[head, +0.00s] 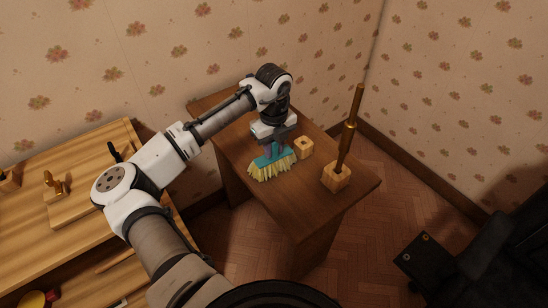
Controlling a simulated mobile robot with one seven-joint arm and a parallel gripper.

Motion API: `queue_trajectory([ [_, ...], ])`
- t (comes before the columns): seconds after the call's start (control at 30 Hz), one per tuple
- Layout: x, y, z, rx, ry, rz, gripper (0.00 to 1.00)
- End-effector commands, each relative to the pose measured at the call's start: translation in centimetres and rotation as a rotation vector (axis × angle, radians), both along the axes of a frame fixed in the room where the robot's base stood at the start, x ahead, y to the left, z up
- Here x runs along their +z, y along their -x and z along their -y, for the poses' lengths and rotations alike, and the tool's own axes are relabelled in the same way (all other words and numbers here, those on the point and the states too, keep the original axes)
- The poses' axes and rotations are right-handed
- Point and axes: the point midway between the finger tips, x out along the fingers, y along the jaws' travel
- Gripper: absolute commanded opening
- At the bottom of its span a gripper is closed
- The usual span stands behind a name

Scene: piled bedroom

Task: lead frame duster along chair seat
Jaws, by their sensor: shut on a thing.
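The duster (272,166) has a teal head and a fringe of pale yellow bristles. My gripper (276,146) points down and is shut on the duster's upper part, which the fingers partly hide. The bristles hang at or just above a dark brown wooden top (235,143), left of its middle; I cannot tell if they touch. This top looks like a small table or desk, and no backrest shows on it. I cannot tell whether it is the chair seat.
A wooden block with a hole (304,148) stands just right of the duster. Another block (336,178) holds a tall brass-coloured rod (349,130) near the right end. A light wooden bench (72,150) is at left. Dark furniture (490,255) stands lower right. Walls close the back.

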Motion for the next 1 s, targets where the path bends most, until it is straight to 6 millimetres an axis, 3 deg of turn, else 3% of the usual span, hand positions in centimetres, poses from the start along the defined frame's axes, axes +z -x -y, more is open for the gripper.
queue_trajectory([
  [0.8, 6.6, 0.0, 0.0, -0.001, 0.001, 0.001, 0.00],
  [1.0, 6.9, 0.0, 0.0, -0.001, 0.001, 0.001, 0.00],
])
